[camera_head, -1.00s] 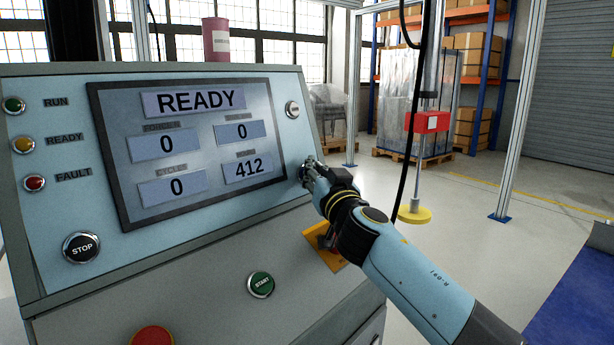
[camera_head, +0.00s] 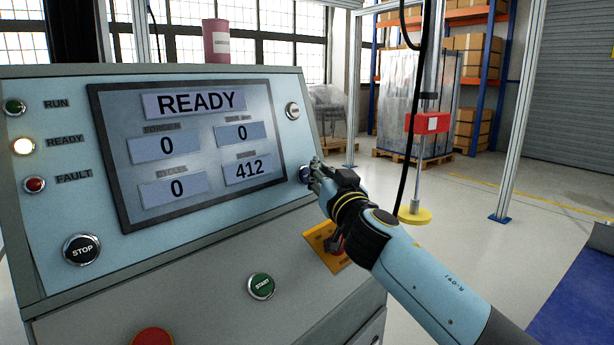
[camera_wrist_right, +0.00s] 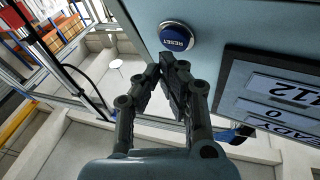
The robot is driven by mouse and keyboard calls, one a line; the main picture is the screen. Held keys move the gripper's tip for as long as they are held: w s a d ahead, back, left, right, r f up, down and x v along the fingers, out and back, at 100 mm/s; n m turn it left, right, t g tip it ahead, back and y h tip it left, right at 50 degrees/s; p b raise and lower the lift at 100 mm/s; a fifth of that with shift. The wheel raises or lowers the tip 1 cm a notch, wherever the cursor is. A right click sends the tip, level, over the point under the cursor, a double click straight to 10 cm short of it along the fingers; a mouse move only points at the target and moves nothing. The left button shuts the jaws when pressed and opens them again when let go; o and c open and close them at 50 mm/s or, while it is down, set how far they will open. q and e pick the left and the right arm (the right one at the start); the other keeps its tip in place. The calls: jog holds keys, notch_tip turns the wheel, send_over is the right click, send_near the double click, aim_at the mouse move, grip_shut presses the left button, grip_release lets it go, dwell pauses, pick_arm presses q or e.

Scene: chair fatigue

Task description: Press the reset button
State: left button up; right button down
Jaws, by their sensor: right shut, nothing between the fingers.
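The blue round reset button (camera_wrist_right: 176,37) sits in a metal ring on the console's sloped face, and its label reads RESET in the right wrist view. In the head view the reset button (camera_head: 305,174) shows just left of my right gripper (camera_head: 318,172), partly hidden by it. My right gripper is shut and empty. In the right wrist view its fingertips (camera_wrist_right: 172,68) meet just below the button in the picture; I cannot tell whether they touch the panel. My left gripper is not in view. The screen (camera_head: 190,148) reads READY, with 0, 0, 0 and 412.
A black STOP button (camera_head: 82,249), a green START button (camera_head: 261,286) and a red button (camera_head: 153,337) are on the console. Lamps marked RUN, READY (camera_head: 24,146) and FAULT line the left side. A rotary switch on a yellow plate (camera_head: 325,246) lies below my right arm.

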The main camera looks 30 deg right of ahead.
jog(key=s, duration=0.1)
jog(key=s+d, duration=0.1)
jog(key=s, duration=0.1)
jog(key=s+r, duration=0.1)
jog(key=shift+s+d+r, duration=0.1)
jog(key=shift+s+d, duration=0.1)
jog(key=shift+s, duration=0.15)
dwell(0.8)
